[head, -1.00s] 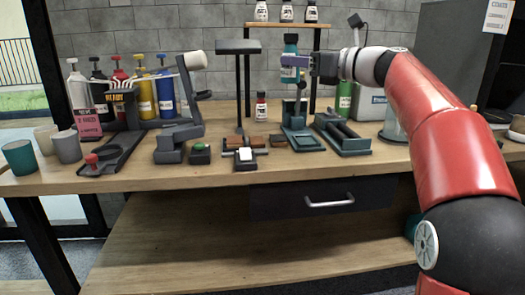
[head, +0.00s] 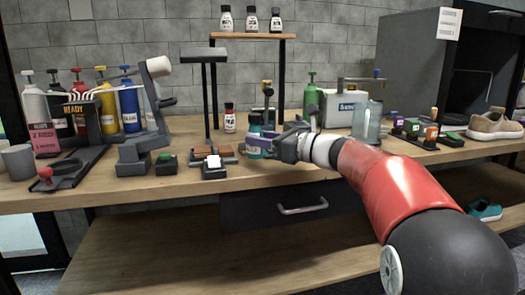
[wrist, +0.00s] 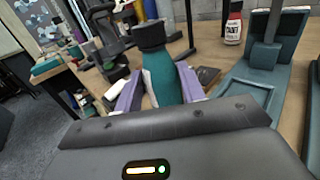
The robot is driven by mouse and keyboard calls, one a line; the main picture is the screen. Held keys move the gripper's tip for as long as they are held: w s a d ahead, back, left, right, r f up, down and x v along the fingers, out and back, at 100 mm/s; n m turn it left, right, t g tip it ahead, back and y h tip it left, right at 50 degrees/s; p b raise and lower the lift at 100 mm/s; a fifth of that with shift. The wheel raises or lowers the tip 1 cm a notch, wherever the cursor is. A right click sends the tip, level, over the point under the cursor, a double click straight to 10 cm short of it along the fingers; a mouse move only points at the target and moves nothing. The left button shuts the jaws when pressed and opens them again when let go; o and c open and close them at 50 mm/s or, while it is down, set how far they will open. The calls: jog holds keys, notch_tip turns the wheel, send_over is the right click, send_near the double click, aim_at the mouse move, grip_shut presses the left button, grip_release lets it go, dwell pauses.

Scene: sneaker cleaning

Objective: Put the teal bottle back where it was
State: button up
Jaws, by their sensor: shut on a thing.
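The teal bottle (head: 254,130) with its dark cap is upright, low over the middle of the bench, in front of the teal stand. My gripper (head: 262,146) is shut on it, with purple fingers on both sides. In the wrist view the bottle (wrist: 162,76) stands between the fingers, slightly tilted in the picture. Its base is hidden behind the gripper body there, and I cannot tell whether it touches the bench. The teal stand (wrist: 248,92) is right of the bottle in the wrist view.
A green bottle (head: 311,92) and a boxy machine (head: 340,108) are at right. The shelf (head: 252,36) stands behind.

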notch_tip(320, 180, down, 2)
jog(key=shift+f, duration=0.2)
jog(key=o, duration=1.1)
jog(key=v, duration=1.2)
jog(key=s+a+f+n+g+h, duration=0.25)
jog(key=s+f+n, duration=0.25)
jog(key=s, duration=0.3)
jog(key=s+a+f+n+g+h, duration=0.1)
jog(key=s+f+n+h, duration=0.35)
jog(key=s, duration=0.25)
jog(key=s+d+f+n+h, duration=0.9)
jog(key=s+d+f+n, duration=0.1)
jog(key=s+n, duration=0.4)
jog(key=shift+s+f+b, duration=0.35)
jog(key=shift+s+f, duration=0.25)
jog(key=shift+f, duration=0.3)
